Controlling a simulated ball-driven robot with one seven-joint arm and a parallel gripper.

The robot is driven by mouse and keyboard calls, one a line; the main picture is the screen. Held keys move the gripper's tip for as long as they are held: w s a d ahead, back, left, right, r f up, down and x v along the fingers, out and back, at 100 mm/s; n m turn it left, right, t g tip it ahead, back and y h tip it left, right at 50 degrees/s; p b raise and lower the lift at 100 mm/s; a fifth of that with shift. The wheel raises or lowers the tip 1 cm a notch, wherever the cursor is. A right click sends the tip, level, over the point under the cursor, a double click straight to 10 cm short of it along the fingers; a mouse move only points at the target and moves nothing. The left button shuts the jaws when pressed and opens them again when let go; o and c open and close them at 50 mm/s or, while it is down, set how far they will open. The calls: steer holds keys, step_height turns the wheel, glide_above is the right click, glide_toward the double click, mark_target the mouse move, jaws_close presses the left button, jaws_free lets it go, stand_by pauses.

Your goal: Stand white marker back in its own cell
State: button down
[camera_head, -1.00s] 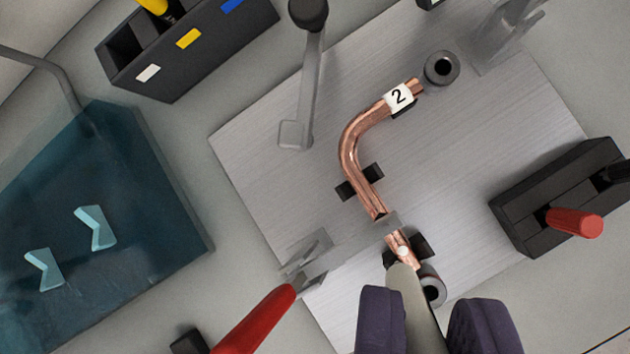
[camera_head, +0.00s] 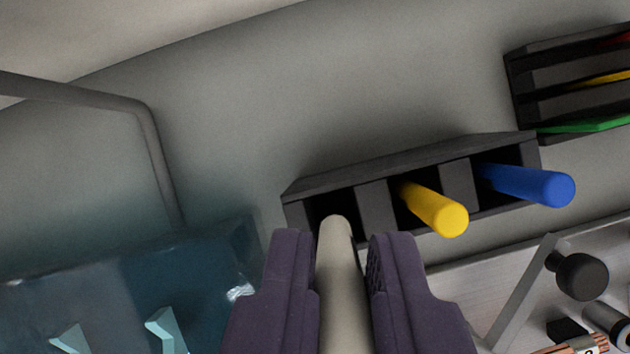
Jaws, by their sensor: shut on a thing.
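My gripper (camera_head: 343,245) is shut on the white marker (camera_head: 342,290), whose pale round body points away from me between the two purple jaws. The marker's far tip shows in front of the left cell of the dark marker holder (camera_head: 374,210). I cannot tell whether the tip is inside that cell or only in front of it. The holder's middle cell has a yellow marker (camera_head: 435,209) and its right cell has a blue marker (camera_head: 526,185). The left cell shows no other marker. The holder's lower front is partly hidden by my gripper.
A teal see-through bin (camera_head: 130,285) stands at the left, near a grey bent rail (camera_head: 150,130). A dark rack (camera_head: 530,85) with coloured sheets is at the upper right. The metal plate with a black-knobbed lever (camera_head: 581,277) and copper tube (camera_head: 570,347) is at the lower right.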

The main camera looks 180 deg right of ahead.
mark_target(336, 239)
step_height(336, 239, down, 8)
steer(key=shift+r+b, duration=0.25)
steer(key=shift+b, duration=0.25)
steer(key=shift+f, duration=0.25)
steer(key=c, duration=1.1)
jaws_free()
steer(key=shift+r, duration=0.1)
